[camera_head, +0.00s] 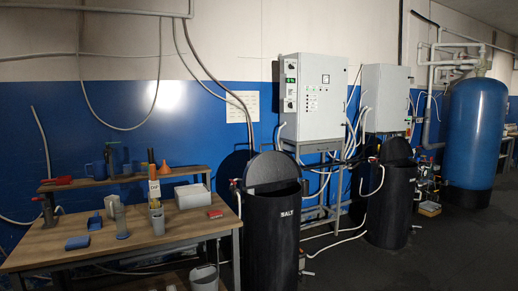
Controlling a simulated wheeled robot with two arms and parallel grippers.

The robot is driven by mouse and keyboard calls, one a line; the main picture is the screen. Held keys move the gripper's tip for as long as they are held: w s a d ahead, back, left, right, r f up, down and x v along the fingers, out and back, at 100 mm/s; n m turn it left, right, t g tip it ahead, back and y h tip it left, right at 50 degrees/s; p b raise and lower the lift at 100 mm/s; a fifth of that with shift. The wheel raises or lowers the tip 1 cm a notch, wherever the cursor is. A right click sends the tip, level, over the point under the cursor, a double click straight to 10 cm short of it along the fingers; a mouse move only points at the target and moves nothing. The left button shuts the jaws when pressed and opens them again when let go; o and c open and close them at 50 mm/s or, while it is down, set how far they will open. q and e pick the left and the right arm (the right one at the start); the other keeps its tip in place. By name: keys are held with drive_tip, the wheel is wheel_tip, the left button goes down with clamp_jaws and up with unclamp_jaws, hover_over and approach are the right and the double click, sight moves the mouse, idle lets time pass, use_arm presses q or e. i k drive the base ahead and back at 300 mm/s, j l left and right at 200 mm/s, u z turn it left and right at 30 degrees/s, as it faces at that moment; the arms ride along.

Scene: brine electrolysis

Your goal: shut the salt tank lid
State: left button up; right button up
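The salt tank (270,240) is a tall black cylinder with white "SALT" lettering, in the middle of the head view. Its round dark lid (272,169) stands tilted up at the back of the rim, so the tank is open at the top. The inside of the tank is mostly hidden by the front rim. Neither of my grippers shows in this view.
A wooden workbench (120,240) with cups, scoops and a white box (192,196) stands left of the tank. A second black tank (390,205) stands behind right, near grey control cabinets (314,97) and hoses. Dark floor at the right front is clear.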

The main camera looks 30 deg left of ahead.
sight(271, 166)
drive_tip(key=i+j, duration=0.4)
drive_tip(key=j, duration=0.25)
drive_tip(key=i+j+u, duration=0.1)
drive_tip(key=i+j, duration=0.3)
drive_tip(key=j, duration=0.25)
drive_tip(key=i+j, duration=0.45)
drive_tip(key=j, duration=0.15)
drive_tip(key=i+j+u, duration=0.1)
drive_tip(key=i+j, duration=0.35)
drive_tip(key=j, duration=0.15)
drive_tip(key=i+j, duration=0.2)
drive_tip(key=i, duration=0.2)
